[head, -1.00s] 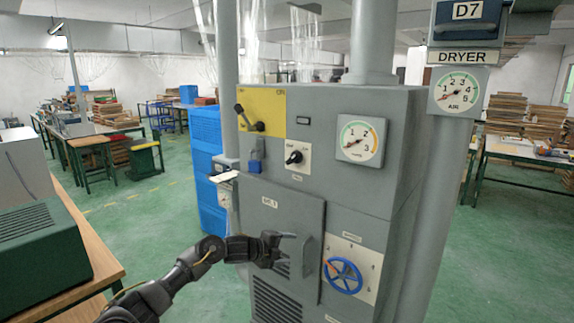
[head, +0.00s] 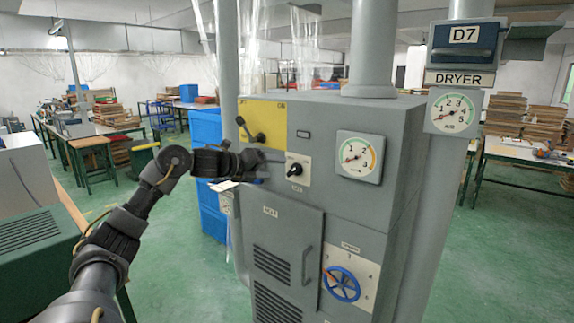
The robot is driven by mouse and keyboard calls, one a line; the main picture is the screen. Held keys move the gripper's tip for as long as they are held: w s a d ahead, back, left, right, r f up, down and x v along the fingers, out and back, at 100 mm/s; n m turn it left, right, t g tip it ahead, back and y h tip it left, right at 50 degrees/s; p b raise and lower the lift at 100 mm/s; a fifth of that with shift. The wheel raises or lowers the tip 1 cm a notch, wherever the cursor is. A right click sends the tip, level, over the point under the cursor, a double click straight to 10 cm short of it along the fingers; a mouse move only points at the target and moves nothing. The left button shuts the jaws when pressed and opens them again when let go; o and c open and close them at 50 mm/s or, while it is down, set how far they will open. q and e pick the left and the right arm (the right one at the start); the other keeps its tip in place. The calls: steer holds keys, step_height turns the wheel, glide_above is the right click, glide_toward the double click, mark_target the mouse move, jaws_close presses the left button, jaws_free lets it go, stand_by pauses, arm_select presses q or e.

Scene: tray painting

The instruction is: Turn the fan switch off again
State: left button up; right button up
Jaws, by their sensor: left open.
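The grey dryer cabinet (head: 330,115) stands in the middle of the head view. On its front, a black rotary knob (head: 294,169) sits on a small white plate, apparently the fan switch; its lettering is too small to read. My left gripper (head: 281,162) is open and empty, just left of the knob at about its height. I cannot tell whether its fingers touch the knob or its plate. The gripper hides part of the cabinet front left of the plate. My right gripper is not in view.
A lever (head: 257,137) on a yellow panel sits above my left gripper. A round gauge (head: 358,157) is right of the knob. Below are a closed door (head: 287,235) with a handle and a blue handwheel (head: 341,284). A green machine (head: 35,240) stands at left.

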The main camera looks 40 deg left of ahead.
mark_target(292, 169)
arm_select(q)
steer(key=p+x, duration=0.2)
steer(key=x, duration=0.3)
steer(key=shift+w+d, duration=0.1)
steer(key=shift+w, duration=0.35)
steer(key=shift+w+d+f+p, duration=0.2)
steer(key=shift+w+p, duration=0.1)
steer(key=shift+w, duration=0.15)
steer(key=shift+c, duration=0.7)
steer(key=c, duration=0.7)
steer(key=shift+a, duration=0.2)
steer(key=shift+c, duration=0.7)
steer(key=shift+d, duration=0.15)
